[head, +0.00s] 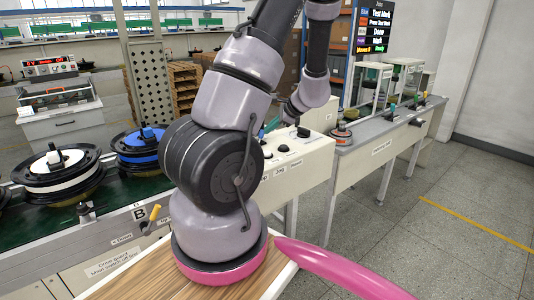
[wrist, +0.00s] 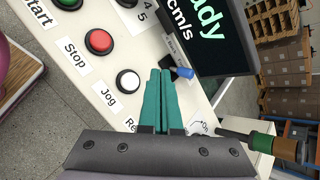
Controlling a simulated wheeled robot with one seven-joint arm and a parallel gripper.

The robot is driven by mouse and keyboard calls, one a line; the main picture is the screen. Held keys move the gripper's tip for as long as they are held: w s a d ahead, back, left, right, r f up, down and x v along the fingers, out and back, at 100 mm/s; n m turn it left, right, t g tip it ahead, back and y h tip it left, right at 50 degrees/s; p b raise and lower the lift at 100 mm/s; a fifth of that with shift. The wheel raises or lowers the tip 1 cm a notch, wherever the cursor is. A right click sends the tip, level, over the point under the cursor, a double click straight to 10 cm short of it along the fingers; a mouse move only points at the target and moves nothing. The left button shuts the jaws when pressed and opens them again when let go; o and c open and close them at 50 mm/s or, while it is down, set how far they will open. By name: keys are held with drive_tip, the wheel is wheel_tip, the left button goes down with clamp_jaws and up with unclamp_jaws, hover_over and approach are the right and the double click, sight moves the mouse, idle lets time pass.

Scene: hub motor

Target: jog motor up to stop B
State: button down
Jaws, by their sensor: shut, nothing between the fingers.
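My gripper (wrist: 160,75) shows in the wrist view with its two teal fingers shut together and nothing between them. The fingers point over the control panel (wrist: 75,68). The white Jog button (wrist: 128,80) lies just left of the fingertips, uncovered. The motor with a blue top (head: 140,140) and the motor with a white band (head: 58,165) sit on the green conveyor (head: 112,196) at left in the head view. The B label (head: 139,212) is on the conveyor's front rail, beside a yellow-handled lever (head: 154,213). My arm hides much of the panel in the head view.
The red Stop button (wrist: 99,42) and a green Start button (wrist: 70,3) are up and left of Jog. A blue-tipped selector (wrist: 183,72) stands just right of the fingertips, below a display (wrist: 212,35) reading "cm/s". A green-and-black handle (wrist: 262,142) is at right.

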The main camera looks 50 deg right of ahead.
sight(270, 153)
drive_tip(key=shift+f, duration=3)
drive_tip(key=shift+f, duration=0.1)
drive_tip(key=shift+f, duration=0.3)
drive_tip(key=shift+f, duration=0.55)
idle(2.4)
drive_tip(key=shift+r, duration=1)
drive_tip(key=shift+r, duration=2.5)
